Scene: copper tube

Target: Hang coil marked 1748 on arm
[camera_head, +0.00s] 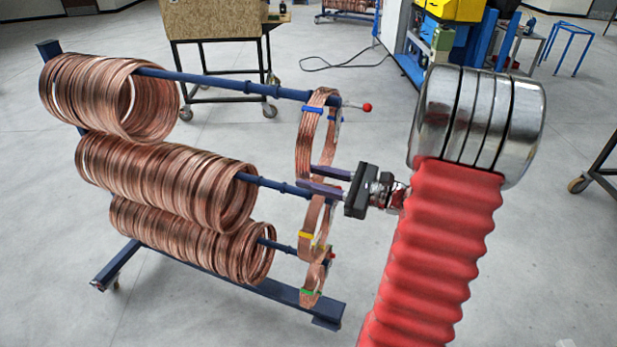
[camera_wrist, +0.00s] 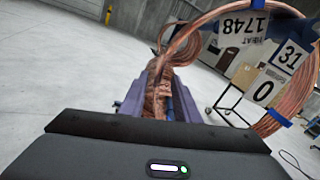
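A copper coil with blue tape (camera_head: 301,140) is at the outer end of the rack's top arm (camera_head: 220,82); the arm appears to pass through its ring. In the wrist view the blue-taped coil (camera_wrist: 296,98) carries a tag marked 1748 (camera_wrist: 243,27), with tags reading 31 and 0 nearby. My gripper (camera_head: 312,180) is at the coil's lower part. Its purple fingers lie on both sides of a copper bundle (camera_wrist: 157,92) and appear shut on it. The exact contact is partly hidden.
A yellow-taped coil (camera_head: 306,247) and a green-taped coil (camera_head: 312,284) hang below at the ends of the lower arms. Large stacks of coils (camera_head: 150,180) fill the inner arms. A red ball (camera_head: 367,107) tips the top arm. Wheeled tables stand behind.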

